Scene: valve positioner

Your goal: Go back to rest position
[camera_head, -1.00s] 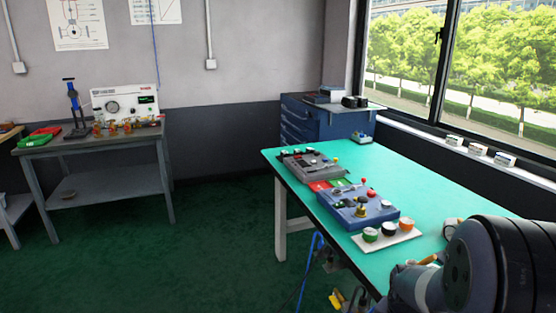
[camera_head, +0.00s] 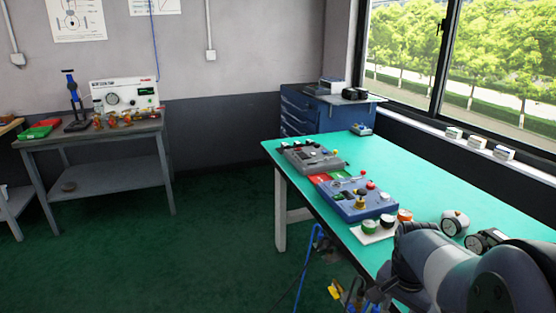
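My arm (camera_head: 452,262) fills the lower right corner, over the near right part of the green-topped table (camera_head: 425,172). Only its dark and grey links show. My gripper is out of sight, so its fingers and anything in them cannot be seen. A blue box (camera_head: 362,212) with knobs and a small red-topped lever stands on the table. A grey box (camera_head: 310,163) stands behind it, with red and green patches between the two.
A white plate (camera_head: 368,239) with several round caps lies near my arm, partly hidden by it. Two round gauges (camera_head: 453,222) are beside it. A blue drawer cabinet (camera_head: 318,115) stands behind the table. A grey bench (camera_head: 120,180) is far left. Green floor (camera_head: 200,250) between is clear.

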